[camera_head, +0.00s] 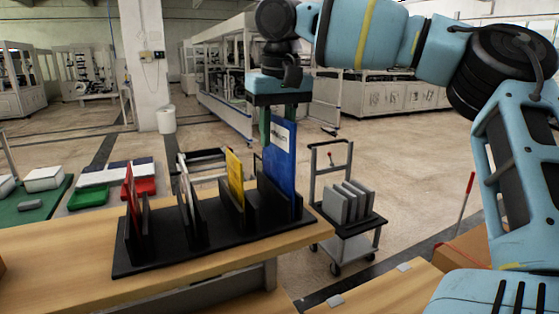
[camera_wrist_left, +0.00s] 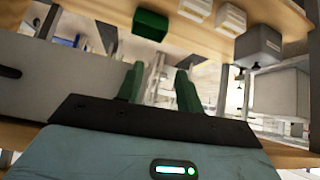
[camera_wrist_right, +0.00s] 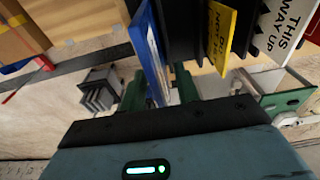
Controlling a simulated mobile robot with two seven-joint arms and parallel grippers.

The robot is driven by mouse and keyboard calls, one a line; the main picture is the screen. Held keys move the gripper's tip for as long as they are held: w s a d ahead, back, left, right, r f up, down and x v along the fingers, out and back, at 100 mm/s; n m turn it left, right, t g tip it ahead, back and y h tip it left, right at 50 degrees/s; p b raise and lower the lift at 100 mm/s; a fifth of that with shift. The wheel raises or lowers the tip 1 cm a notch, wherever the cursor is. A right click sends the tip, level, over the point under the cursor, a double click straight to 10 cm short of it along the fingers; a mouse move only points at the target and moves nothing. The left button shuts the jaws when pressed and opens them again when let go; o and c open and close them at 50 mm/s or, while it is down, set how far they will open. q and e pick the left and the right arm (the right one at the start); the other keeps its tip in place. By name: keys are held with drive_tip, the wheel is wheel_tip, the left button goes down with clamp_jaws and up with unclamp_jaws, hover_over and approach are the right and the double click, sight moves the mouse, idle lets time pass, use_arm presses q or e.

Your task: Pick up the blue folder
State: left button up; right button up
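The blue folder (camera_head: 281,165) stands upright in the rightmost slot of the black rack (camera_head: 150,262), with a white label on its face. My right gripper (camera_head: 277,122) is above the rack, fingers pointing down at the folder's upper part. In the right wrist view the blue folder (camera_wrist_right: 151,55) passes between the green fingers of my right gripper (camera_wrist_right: 160,90), which look spread, with a gap on at least one side. My left gripper (camera_wrist_left: 158,88) is open and empty; it is not in the head view.
A yellow folder (camera_head: 235,178), a white folder (camera_head: 187,190) and a red folder (camera_head: 133,198) stand in the same rack on the wooden table (camera_head: 60,245). A cart (camera_head: 350,235) with grey panels stands right of the table. Trays and boxes (camera_head: 115,178) lie behind left.

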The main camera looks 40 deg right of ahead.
drive_tip(key=shift+f, duration=0.7)
clamp_jaws()
drive_tip(key=shift+r, duration=0.1)
